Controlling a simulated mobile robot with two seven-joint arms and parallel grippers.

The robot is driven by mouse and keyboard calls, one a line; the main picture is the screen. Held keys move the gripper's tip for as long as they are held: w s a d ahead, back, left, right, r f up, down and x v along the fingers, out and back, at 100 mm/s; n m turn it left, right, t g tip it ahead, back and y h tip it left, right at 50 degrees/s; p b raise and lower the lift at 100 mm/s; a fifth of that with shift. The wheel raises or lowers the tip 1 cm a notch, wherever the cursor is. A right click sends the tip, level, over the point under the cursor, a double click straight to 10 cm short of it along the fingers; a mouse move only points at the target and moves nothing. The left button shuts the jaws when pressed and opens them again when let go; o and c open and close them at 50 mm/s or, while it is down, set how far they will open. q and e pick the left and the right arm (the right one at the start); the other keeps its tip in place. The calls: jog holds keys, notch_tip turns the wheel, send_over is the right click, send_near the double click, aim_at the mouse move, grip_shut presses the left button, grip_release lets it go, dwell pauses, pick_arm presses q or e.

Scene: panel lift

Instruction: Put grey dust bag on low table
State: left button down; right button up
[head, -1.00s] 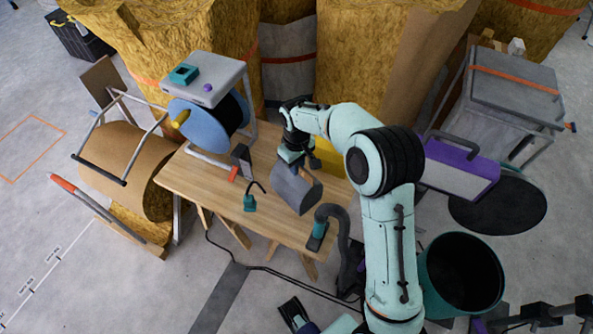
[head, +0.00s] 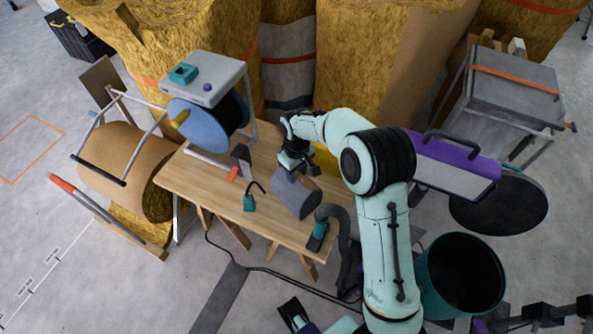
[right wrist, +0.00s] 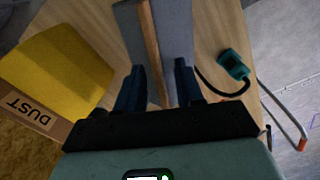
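The grey dust bag (head: 297,198) is a rounded grey pouch over the right part of the wooden low table (head: 222,188). It is at or just above the tabletop; I cannot tell if it touches. My right gripper (head: 291,170) points down at the bag's upper end. In the right wrist view, its two dark fingers (right wrist: 158,88) are on either side of the bag (right wrist: 177,35) and its brown edge strip, closed on it.
A teal tool (head: 250,202) with a black cable and a grey hose with a teal end (head: 319,230) are near the bag. A blue reel (head: 207,122) stands at the table's back left. A yellow bag marked DUST (right wrist: 60,72) lies beside the gripper.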

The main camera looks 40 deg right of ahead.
notch_tip(320, 180, up, 12)
jog(key=p, duration=0.1)
jog(key=shift+r+p, duration=0.15)
jog(key=shift+p, duration=0.25)
dwell(0.4)
